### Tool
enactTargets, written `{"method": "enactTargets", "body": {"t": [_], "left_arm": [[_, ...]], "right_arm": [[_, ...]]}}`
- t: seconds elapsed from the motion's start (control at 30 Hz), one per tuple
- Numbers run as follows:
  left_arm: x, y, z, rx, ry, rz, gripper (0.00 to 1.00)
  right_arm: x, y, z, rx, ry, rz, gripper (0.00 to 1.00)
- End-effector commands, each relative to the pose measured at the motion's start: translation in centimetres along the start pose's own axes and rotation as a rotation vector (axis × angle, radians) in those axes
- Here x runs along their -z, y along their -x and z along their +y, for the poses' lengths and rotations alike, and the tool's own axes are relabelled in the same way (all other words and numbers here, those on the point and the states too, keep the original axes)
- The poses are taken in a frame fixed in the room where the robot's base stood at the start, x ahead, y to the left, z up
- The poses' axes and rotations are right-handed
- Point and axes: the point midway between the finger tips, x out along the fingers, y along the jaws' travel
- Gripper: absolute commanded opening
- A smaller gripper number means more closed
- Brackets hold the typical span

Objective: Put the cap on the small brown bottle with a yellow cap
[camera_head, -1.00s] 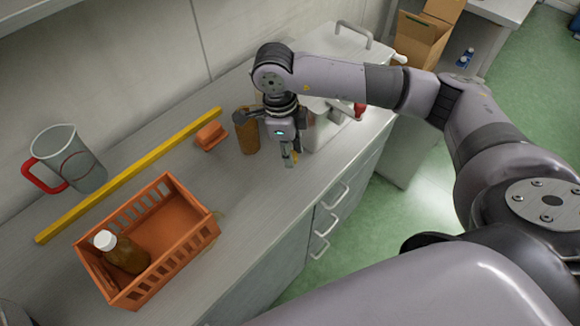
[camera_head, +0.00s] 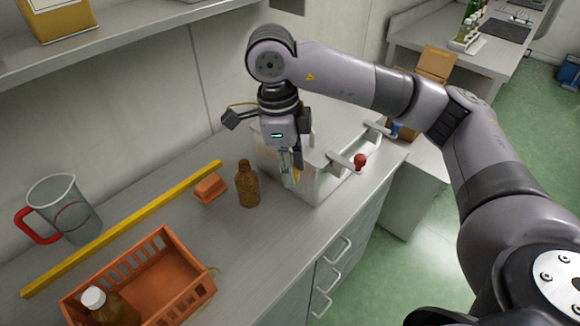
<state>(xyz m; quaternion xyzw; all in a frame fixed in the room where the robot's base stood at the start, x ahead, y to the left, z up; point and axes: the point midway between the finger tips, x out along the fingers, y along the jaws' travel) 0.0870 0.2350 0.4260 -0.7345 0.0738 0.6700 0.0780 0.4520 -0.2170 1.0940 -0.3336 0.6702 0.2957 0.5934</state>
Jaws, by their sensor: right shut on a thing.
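The small brown bottle (camera_head: 247,187) stands upright on the grey counter, its narrow neck bare. My right gripper (camera_head: 291,178) points down just to the right of the bottle, apart from it and in front of a white box. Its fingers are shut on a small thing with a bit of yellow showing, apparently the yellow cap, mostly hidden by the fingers. A second brown bottle (camera_head: 116,310), with a white cap, leans in the orange crate (camera_head: 196,296) at the lower left. My left gripper is not in view.
An orange block (camera_head: 210,188) lies left of the bottle. A yellow bar (camera_head: 130,226) and a red-handled jug (camera_head: 66,208) are farther left. The counter in front of the bottle is clear.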

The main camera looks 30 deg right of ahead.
Motion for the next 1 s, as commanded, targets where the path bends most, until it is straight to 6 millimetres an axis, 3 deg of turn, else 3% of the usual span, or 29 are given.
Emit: {"method": "enactTargets", "body": {"t": [0.17, 0.27, 1.0], "left_arm": [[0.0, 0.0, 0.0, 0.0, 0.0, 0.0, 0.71], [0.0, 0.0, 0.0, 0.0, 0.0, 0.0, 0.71], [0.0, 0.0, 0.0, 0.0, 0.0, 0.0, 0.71]], "right_arm": [[0.0, -0.1, 0.0, 0.004, 0.032, 0.0, 0.17], [-0.1, -0.2, 0.2, 0.018, 0.137, 0.0, 0.17], [-0.5, -2.4, 3.4, 0.232, 1.899, 0.0, 0.17]]}}
